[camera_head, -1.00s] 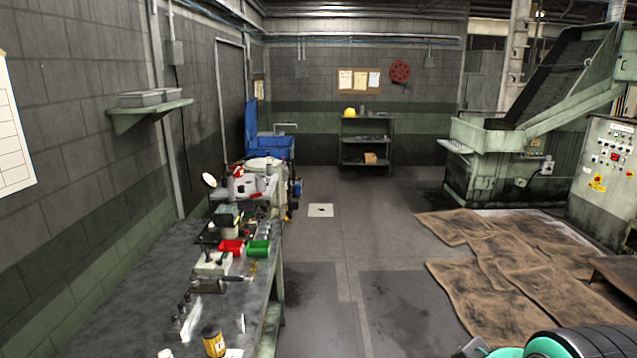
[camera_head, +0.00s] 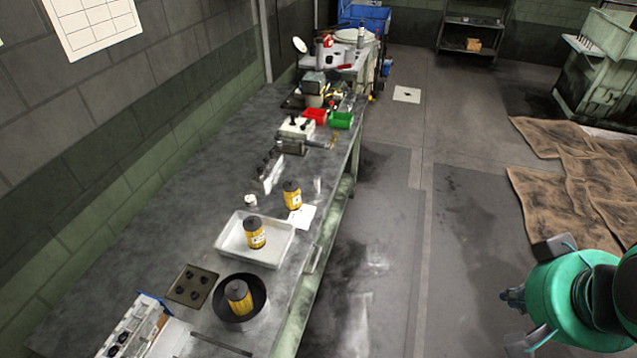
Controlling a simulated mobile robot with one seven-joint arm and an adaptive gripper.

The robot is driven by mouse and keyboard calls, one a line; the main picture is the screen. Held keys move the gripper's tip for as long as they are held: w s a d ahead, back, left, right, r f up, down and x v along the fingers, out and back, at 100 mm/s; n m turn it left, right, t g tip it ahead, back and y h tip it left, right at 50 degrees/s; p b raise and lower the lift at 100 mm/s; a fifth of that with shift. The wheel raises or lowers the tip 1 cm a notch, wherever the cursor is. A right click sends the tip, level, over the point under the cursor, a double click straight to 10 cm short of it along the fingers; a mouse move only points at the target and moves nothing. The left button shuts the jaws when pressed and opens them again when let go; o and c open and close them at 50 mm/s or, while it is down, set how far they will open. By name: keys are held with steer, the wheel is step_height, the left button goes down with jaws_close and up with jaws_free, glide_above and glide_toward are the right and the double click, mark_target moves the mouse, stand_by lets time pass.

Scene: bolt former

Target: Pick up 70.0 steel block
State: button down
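The workbench (camera_head: 215,190) runs along the left wall. I cannot make out a "70.0" marking, so I cannot tell which item is the 70.0 steel block. A light grey block with dark knobs (camera_head: 296,128) stands midway along the bench. Nearer is a pale metal holder (camera_head: 267,175) with dark pegs. A dark square plate with several round knobs (camera_head: 192,286) lies near the front. Part of my turquoise and black arm shows at the lower right, away from the bench. I cannot make out gripper fingers there.
Yellow canisters stand on the bench (camera_head: 292,195), in a white tray (camera_head: 283,243) and in a round black pan (camera_head: 222,313). Red (camera_head: 316,115) and green (camera_head: 342,120) bins sit farther back. Brown mats (camera_head: 570,185) lie at right. The floor (camera_head: 400,250) beside the bench is clear.

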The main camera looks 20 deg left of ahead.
stand_by(0.3)
steer(key=c, duration=1.7)
jaws_free()
steer(key=w+a, duration=0.5)
steer(key=w, duration=0.5)
steer(key=w+a+b, duration=0.1)
steer(key=w+a, duration=0.5)
steer(key=w, duration=0.5)
steer(key=w+a, duration=0.5)
steer(key=w, duration=0.5)
steer(key=shift+n+g, duration=0.6)
steer(key=w+a+f, duration=0.6)
steer(key=a+f, duration=0.2)
steer(key=a, duration=0.2)
steer(key=w+a+f, duration=0.6)
steer(key=a+f, duration=0.2)
steer(key=a, duration=0.3)
steer(key=w+a+f+b, duration=0.1)
steer(key=w+a+f, duration=0.5)
steer(key=a+f, duration=0.3)
steer(key=shift+w+a, duration=0.1)
steer(key=shift+a, duration=0.9)
